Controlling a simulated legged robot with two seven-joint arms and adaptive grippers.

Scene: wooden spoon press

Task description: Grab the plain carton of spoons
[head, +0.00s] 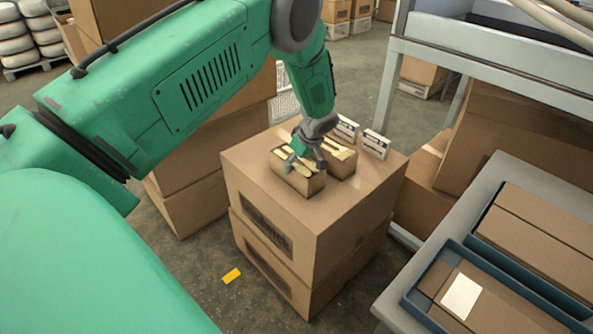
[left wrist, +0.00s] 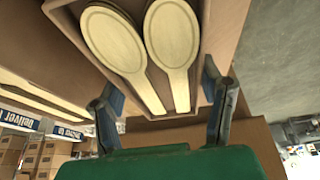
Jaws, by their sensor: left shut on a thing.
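The plain carton of spoons (head: 300,184) is a small open brown box with pale wooden spoons in it, near the front of the top of a large cardboard box (head: 265,213). My left gripper (head: 306,160) comes down over it from behind and is shut on it. In the left wrist view the gripper's two fingers (left wrist: 163,95) lie either side of the carton (left wrist: 208,30), with spoon bowls showing inside. A second open carton of spoons (head: 344,170) stands just behind and to the right. My right gripper is not in view.
Two small white-and-blue signs (head: 376,143) stand behind the cartons; their "Deliver" lettering shows in the left wrist view. A grey metal rack (head: 470,60) stands at the right. A grey table with blue trays (head: 420,300) is at the lower right.

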